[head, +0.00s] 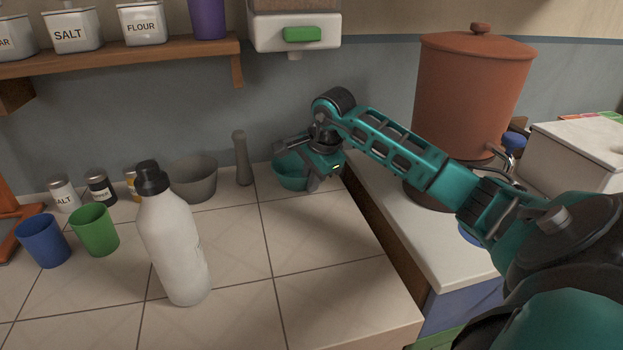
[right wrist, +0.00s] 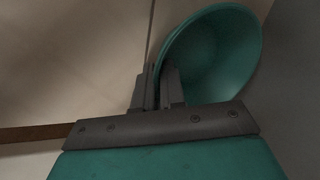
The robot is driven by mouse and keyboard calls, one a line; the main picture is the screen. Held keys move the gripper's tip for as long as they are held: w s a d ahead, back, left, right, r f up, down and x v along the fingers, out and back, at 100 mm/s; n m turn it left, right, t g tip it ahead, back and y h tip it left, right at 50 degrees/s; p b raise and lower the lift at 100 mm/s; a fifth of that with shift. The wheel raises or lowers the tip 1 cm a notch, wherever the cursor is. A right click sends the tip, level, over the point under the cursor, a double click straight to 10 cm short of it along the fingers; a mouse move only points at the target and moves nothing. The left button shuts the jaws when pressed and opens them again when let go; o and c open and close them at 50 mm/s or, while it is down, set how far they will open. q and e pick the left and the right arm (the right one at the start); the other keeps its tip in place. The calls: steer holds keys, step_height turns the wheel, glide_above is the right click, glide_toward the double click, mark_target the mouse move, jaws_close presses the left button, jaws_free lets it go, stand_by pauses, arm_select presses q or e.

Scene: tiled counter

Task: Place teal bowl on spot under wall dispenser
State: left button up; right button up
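The teal bowl (head: 287,176) is near the wall at the back right of the tiled counter, below the wall dispenser (head: 295,34), a white unit with a green front piece. My right gripper (head: 311,178) is at the bowl's right side. In the right wrist view the gripper's two fingers (right wrist: 159,88) are close together, with the rim of the bowl (right wrist: 215,55) between them. I cannot tell whether the bowl touches the counter. The marked spot is not visible. My left gripper is not in view.
A grey pestle (head: 242,158) and grey mortar (head: 194,178) stand left of the bowl. A white bottle (head: 174,245) stands in front, with green (head: 95,231) and blue (head: 43,241) cups farther left. A terracotta pot (head: 470,100) stands right. The front right tiles are clear.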

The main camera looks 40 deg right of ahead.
steer(key=o, duration=0.4)
steer(key=shift+r, duration=0.1)
steer(key=p+v, duration=0.1)
steer(key=v, duration=1.1)
steer(key=shift+s, duration=0.1)
